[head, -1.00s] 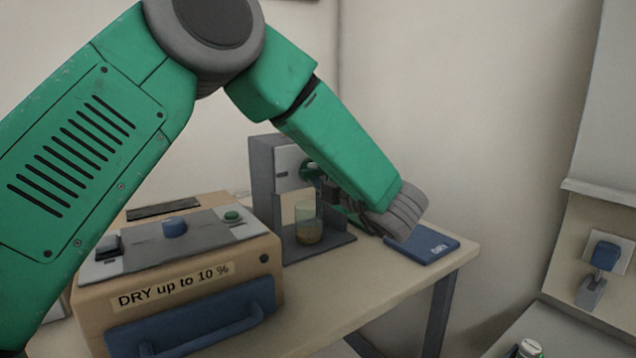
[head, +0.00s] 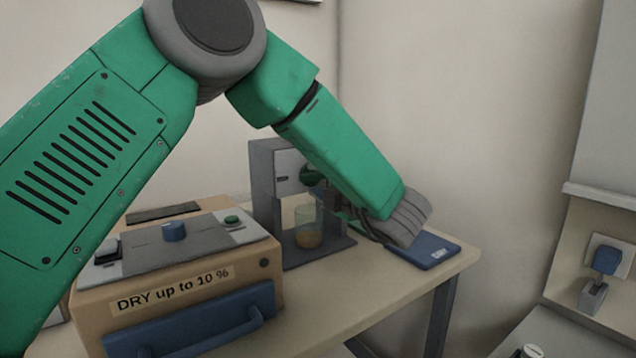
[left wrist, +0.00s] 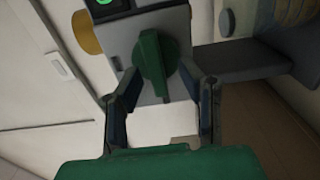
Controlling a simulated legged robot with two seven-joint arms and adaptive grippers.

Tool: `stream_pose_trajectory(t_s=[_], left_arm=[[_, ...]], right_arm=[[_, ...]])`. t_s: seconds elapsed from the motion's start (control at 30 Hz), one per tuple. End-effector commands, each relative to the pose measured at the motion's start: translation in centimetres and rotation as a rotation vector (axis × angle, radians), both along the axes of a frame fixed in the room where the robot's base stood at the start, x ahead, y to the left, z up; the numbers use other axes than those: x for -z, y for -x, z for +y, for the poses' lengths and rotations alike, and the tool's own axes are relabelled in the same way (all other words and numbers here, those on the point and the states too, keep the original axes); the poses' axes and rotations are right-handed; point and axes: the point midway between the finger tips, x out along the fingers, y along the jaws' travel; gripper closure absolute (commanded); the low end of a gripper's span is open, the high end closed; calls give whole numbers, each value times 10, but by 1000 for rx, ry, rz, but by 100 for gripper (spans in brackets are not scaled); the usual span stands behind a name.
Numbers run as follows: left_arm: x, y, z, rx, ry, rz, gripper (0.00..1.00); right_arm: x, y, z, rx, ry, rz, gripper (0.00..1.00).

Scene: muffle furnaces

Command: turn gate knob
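The green gate knob (head: 311,176) sits on the upper front of a grey gate stand (head: 264,185), partly hidden by my left arm. In the left wrist view the knob (left wrist: 152,62) is a long green handle on a grey panel. My left gripper (left wrist: 159,76) is open, its fingertips apart on either side of the knob's near end, with gaps visible; I cannot tell whether either touches. In the head view its fingers are mostly hidden behind my forearm. A glass with amber contents (head: 308,236) stands in the stand below the knob. My right gripper is not in view.
A tan box furnace (head: 190,285) labelled "DRY up to 10 %" stands left of the stand, with a blue handle. A blue pad (head: 437,252) lies at the table's right end, near my wrist. A blue knob (head: 606,260) is on a panel far right.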

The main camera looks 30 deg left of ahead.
Motion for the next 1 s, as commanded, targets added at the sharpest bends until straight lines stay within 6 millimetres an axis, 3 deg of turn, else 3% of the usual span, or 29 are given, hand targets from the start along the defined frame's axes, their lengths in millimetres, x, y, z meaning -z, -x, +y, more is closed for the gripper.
stream_pose_trajectory(t_s=[0.53,0.7,1.0], left_arm=[[2,38,-94,3,1,4,66],[3,42,-105,2,1,5,66],[3,43,-107,1,2,4,66]], right_arm=[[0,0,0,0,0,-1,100],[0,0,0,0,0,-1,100],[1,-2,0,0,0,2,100]])
